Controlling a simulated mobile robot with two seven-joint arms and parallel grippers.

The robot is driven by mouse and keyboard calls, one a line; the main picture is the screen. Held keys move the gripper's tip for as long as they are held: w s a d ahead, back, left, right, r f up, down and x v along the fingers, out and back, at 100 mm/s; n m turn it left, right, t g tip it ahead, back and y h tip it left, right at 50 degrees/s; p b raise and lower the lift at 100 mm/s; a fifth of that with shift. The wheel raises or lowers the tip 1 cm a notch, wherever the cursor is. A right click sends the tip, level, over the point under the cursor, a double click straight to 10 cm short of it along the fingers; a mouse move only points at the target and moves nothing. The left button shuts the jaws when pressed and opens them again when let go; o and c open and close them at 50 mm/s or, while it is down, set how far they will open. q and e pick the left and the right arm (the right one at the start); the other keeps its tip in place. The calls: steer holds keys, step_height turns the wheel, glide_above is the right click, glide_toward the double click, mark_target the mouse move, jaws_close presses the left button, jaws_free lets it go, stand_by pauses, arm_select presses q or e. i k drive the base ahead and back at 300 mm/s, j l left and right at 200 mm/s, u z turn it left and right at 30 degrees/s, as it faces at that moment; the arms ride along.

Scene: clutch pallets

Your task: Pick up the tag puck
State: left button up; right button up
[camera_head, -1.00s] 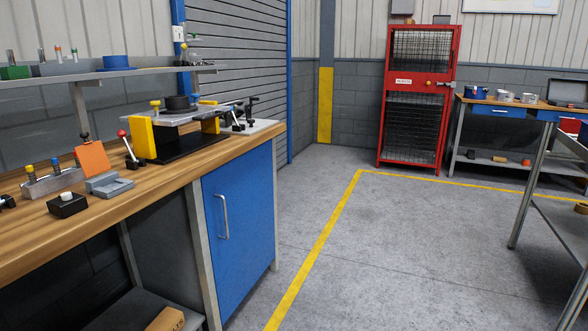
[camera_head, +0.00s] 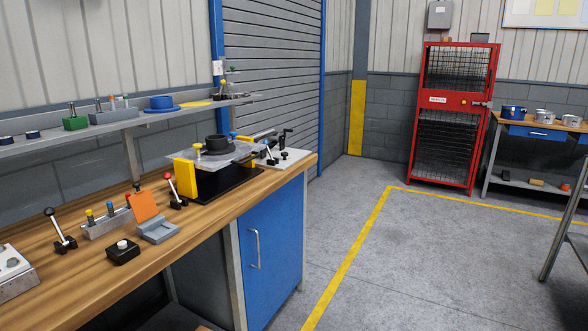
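No object is clearly marked as the tag puck, so I cannot tell for certain which it is. A small black block (camera_head: 123,253) with a round white piece (camera_head: 122,244) on top stands near the front edge of the wooden bench (camera_head: 60,285). A dark round ring-shaped part (camera_head: 217,147) sits on the metal plate of a yellow-and-black fixture (camera_head: 186,176) farther along the bench. Small dark round pieces (camera_head: 33,134) lie at the left of the shelf above. Neither of my grippers is in view.
A red mesh cabinet (camera_head: 454,115) and a second bench are at the back right. The floor between is clear.

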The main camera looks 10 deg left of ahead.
mark_target(33, 134)
steer(key=u, duration=1.55)
steer(key=i+l, duration=0.2)
steer(key=l, duration=0.15)
steer(key=i+l+z, duration=0.1)
steer(key=l, duration=0.25)
steer(key=i+l+z, duration=0.1)
steer(key=i+l, duration=0.2)
